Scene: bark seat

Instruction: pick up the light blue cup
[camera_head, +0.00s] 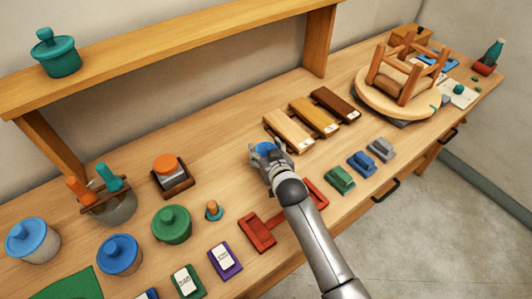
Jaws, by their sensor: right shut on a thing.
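The light blue cup (264,149) shows in the head view near the middle of the wooden workbench. Only its upper part and rim are visible; my gripper and arm hide the rest. My right gripper (266,158) is shut on the cup, with its fingers around it. My right arm reaches in from the lower right. I cannot tell whether the cup touches the bench. My left gripper is not in view.
A red tray (259,234) lies partly under my arm. Three wooden samples (313,117) lie behind the gripper, and coloured blocks (340,180) lie to the right. A green lidded pot (172,224) and an orange-topped item (167,175) stand left. An upturned stool (402,87) is far right.

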